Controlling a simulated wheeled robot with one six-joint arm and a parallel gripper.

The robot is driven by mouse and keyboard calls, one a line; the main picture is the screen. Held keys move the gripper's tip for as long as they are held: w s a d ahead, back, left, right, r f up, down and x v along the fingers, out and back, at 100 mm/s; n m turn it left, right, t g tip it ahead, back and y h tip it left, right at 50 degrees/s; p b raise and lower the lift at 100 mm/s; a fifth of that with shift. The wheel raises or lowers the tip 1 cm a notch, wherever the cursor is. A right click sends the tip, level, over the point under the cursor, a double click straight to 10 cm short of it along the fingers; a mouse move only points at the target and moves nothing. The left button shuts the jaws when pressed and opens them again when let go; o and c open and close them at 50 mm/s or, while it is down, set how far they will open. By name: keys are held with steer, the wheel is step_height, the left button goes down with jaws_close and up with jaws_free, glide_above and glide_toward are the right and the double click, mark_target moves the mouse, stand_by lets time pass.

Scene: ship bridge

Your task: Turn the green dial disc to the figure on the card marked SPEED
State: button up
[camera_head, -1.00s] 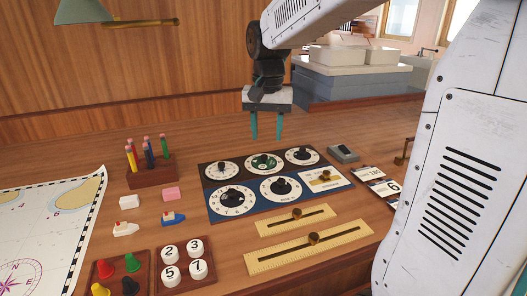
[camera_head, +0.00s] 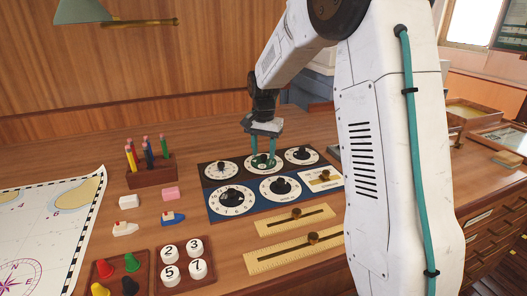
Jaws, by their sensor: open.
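The dial panel (camera_head: 240,178) lies on the wooden desk with two rows of dials. The green dial disc (camera_head: 261,166) is in the middle of the back row, partly hidden by my gripper; its figures are too small to read. My gripper (camera_head: 264,161) points down over it, with its teal fingers apart, one on each side of the dial's middle knob. I cannot tell whether the fingers touch the knob. The number cards at the right of the desk are hidden behind my arm, so no SPEED card is in view.
Other dials with black knobs surround the green one, such as the black-and-white dial (camera_head: 222,169) at its left. Brass slider rules (camera_head: 296,219) lie in front. A pencil block (camera_head: 152,171), small boats (camera_head: 172,219) and number pegs (camera_head: 193,247) stand at the left.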

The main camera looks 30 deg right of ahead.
steer(key=shift+f, duration=0.4)
jaws_close()
steer(key=shift+n, duration=0.3)
steer(key=n, duration=0.3)
steer(key=shift+n, duration=2.1)
steer(key=shift+r, duration=0.1)
